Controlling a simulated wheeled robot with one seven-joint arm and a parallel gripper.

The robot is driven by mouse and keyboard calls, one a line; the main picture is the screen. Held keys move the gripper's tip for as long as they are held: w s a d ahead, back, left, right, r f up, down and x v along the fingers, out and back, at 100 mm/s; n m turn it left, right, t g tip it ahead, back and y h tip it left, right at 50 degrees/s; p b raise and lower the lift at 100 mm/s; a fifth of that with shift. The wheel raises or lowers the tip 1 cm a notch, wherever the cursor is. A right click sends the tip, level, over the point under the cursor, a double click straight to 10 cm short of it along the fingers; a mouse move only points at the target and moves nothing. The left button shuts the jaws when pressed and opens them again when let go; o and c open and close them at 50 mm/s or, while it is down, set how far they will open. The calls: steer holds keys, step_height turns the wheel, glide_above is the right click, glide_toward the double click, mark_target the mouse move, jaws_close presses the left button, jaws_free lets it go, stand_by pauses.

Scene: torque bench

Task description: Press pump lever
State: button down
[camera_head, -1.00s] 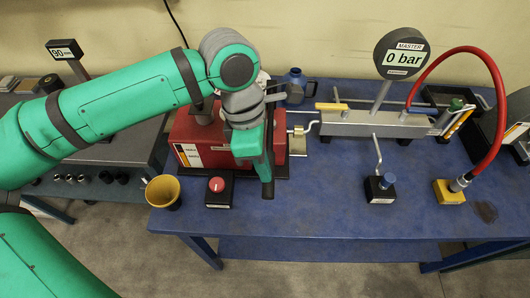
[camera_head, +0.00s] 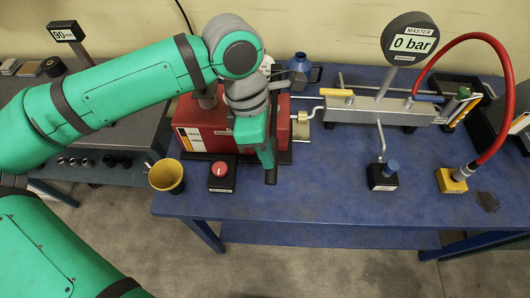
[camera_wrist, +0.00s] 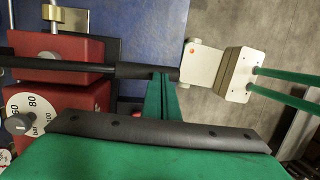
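The pump is a red box (camera_head: 194,119), with red blocks also in the wrist view (camera_wrist: 62,45). Its black lever (camera_head: 271,178) points toward the bench's front edge. In the wrist view the lever (camera_wrist: 60,64) runs across from the left, with a thicker grip at its end. My green gripper (camera_head: 267,155) reaches down to the lever near its free end. In the wrist view my gripper's fingers (camera_wrist: 162,82) look together and their tips overlap the grip; nothing shows between them. I cannot tell whether they touch it. The round gauge (camera_head: 412,43) reads 0 bar.
A red button box (camera_head: 220,177) and a yellow cup (camera_head: 166,175) stand left of the lever. The blue bench's front middle is clear.

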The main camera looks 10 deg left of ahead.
steer(key=s+a+r, duration=0.1)
steer(key=r, duration=0.5)
steer(key=s+a+r, duration=0.1)
steer(key=s+r, duration=0.1)
steer(key=r, duration=0.5)
steer(key=shift+a, duration=0.25)
steer(key=shift+w, duration=0.15)
stand_by(0.3)
stand_by(0.4)
stand_by(0.9)
